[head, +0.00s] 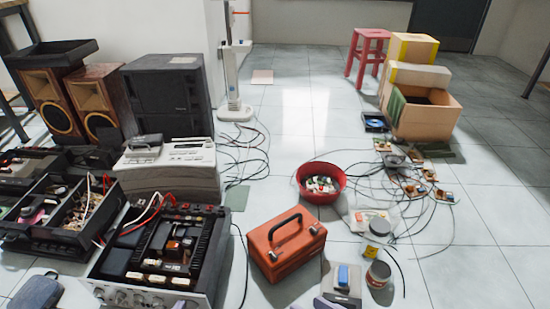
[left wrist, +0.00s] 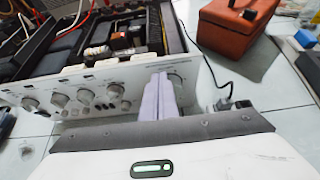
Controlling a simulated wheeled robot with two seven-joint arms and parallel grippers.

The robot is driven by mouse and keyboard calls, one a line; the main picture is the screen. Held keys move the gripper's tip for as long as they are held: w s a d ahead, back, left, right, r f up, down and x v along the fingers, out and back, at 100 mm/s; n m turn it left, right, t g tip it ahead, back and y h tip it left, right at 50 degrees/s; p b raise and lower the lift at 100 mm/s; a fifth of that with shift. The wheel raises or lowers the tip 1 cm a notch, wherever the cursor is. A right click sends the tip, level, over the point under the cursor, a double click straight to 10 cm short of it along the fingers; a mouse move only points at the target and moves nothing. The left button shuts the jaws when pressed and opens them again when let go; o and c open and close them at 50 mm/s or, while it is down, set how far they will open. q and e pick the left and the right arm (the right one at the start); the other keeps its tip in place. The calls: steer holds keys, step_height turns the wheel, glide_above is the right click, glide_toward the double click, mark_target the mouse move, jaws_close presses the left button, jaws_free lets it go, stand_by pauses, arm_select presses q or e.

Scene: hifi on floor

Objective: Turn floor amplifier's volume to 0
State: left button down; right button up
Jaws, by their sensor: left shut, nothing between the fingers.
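The amplifier (head: 150,298) sits on the floor at the lower left of the head view, top open, with a silver front panel. In the left wrist view its front panel (left wrist: 100,80) carries a row of round knobs, such as this knob (left wrist: 115,91). My left gripper (left wrist: 160,78) has pale lavender fingers that are closed together and empty. They overlap the right part of the panel and partly hide the knob area there. I cannot tell whether they touch it. The knob's exact setting cannot be read.
An orange toolbox (head: 286,246) stands right of the amplifier. Other open devices (head: 60,225) and a beige unit (head: 168,172) crowd its left and back. A red bowl (head: 320,183), jars (head: 378,275) and loose cables lie farther right. Clear tiles (head: 470,280) show at the right.

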arm_select(q)
steer(key=shift+a, duration=0.15)
stand_by(0.4)
steer(key=shift+a+r, duration=0.1)
steer(key=shift+r, duration=0.3)
steer(key=shift+s+a+p, duration=0.15)
steer(key=shift+s+p, duration=0.2)
steer(key=shift+s, duration=1.15)
steer(key=shift+s+a+p, duration=0.1)
steer(key=shift+s+p, duration=0.25)
steer(key=shift+s, duration=1.1)
